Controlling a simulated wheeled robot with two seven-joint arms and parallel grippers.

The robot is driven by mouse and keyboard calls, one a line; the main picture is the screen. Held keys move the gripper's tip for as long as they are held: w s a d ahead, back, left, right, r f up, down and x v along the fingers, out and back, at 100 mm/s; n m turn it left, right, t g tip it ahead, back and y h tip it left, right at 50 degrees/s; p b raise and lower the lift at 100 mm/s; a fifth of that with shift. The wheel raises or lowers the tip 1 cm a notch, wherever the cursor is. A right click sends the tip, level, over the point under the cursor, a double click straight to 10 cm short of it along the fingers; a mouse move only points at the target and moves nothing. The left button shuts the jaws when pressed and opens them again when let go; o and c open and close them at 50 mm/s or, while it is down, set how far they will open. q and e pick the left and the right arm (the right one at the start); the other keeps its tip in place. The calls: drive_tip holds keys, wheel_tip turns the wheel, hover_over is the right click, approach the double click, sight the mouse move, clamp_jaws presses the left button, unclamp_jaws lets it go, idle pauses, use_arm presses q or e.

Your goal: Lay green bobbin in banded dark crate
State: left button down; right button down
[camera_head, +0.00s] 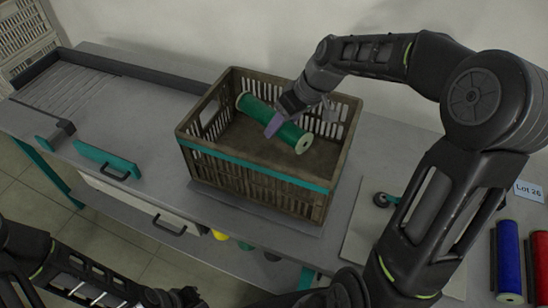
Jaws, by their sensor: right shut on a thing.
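The green bobbin (257,112) has pale end discs and lies slanted inside the banded dark crate, from upper left to lower right. The dark slatted crate (253,168) with its teal band stands on the grey bench. My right gripper (275,122) reaches into the crate from the upper right and is shut on the green bobbin near its middle. The gripper covers part of the bobbin. I cannot tell whether the bobbin touches the crate floor. My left gripper (180,297) is low at the bottom edge, dark and partly cut off, away from the crate; its jaws are unclear.
A blue bobbin (509,258) and a red bobbin (540,262) lie at the right edge, near a "Lot 26" label (529,190). A teal handled part (107,160) is left of the crate. A ribbed tray area (70,88) is at the far left.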

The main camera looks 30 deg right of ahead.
wheel_tip(320, 180, down, 6)
drive_tip(key=shift+p, duration=0.45)
drive_tip(key=shift+f, duration=0.15)
wheel_tip(320, 180, down, 4)
drive_tip(key=shift+r+p, duration=0.2)
drive_tip(key=shift+p, duration=0.15)
